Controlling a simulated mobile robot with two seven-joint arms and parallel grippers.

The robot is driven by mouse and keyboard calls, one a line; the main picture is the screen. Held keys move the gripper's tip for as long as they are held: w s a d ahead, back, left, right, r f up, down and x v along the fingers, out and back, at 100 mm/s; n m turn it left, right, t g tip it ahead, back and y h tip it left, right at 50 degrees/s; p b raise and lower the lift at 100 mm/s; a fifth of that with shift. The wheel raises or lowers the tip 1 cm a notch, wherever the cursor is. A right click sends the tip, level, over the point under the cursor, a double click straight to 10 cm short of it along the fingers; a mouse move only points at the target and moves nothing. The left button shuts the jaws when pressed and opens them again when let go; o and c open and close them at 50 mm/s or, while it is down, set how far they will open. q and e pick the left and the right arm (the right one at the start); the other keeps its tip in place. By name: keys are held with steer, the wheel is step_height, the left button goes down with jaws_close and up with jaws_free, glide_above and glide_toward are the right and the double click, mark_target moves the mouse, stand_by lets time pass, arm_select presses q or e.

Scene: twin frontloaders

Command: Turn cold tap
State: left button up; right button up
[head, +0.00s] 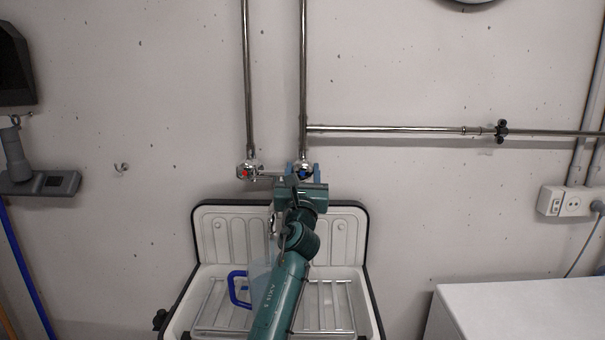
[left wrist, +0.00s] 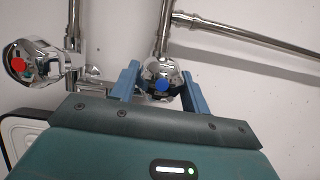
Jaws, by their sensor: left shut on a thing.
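The cold tap (head: 303,171), a chrome knob with a blue mark, sits on the wall at the foot of the right vertical pipe. It also shows in the left wrist view (left wrist: 162,83). My left gripper (head: 303,173) reaches up to it from below. Its two blue fingers stand on either side of the knob and are shut on it, as the left wrist view (left wrist: 163,85) shows. The hot tap (head: 247,171), with a red mark, is just to the left, apart from my fingers. My right gripper is not in view.
A white utility sink (head: 213,238) with a dark rim stands below the taps, with a blue-handled item (head: 238,290) in it. A white-topped unit (head: 520,310) stands at the lower right. A socket (head: 565,201) and a horizontal pipe (head: 400,130) are on the wall.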

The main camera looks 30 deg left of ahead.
arm_select(q)
steer(key=shift+c, duration=0.8)
steer(key=shift+r+m+p, duration=0.1)
steer(key=shift+m+p, duration=0.4)
steer(key=shift+p, duration=0.2)
steer(key=shift+r+m+t+h+p, duration=0.1)
steer(key=shift+m+t+h+p, duration=0.3)
steer(key=shift+m+p, duration=0.5)
steer(key=shift+a+m+h+p, duration=0.1)
steer(key=shift+m+h+p, duration=0.3)
steer(key=shift+m+h, duration=0.5)
steer(key=shift+f+m+h, duration=0.2)
steer(key=shift+m+h, duration=0.2)
steer(key=shift+m, duration=0.8)
steer(key=shift+m+h, duration=0.8)
steer(key=shift+m, duration=1)
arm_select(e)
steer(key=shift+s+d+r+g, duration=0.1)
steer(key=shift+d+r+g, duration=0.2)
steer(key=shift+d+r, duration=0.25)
arm_select(q)
steer(key=o, duration=1)
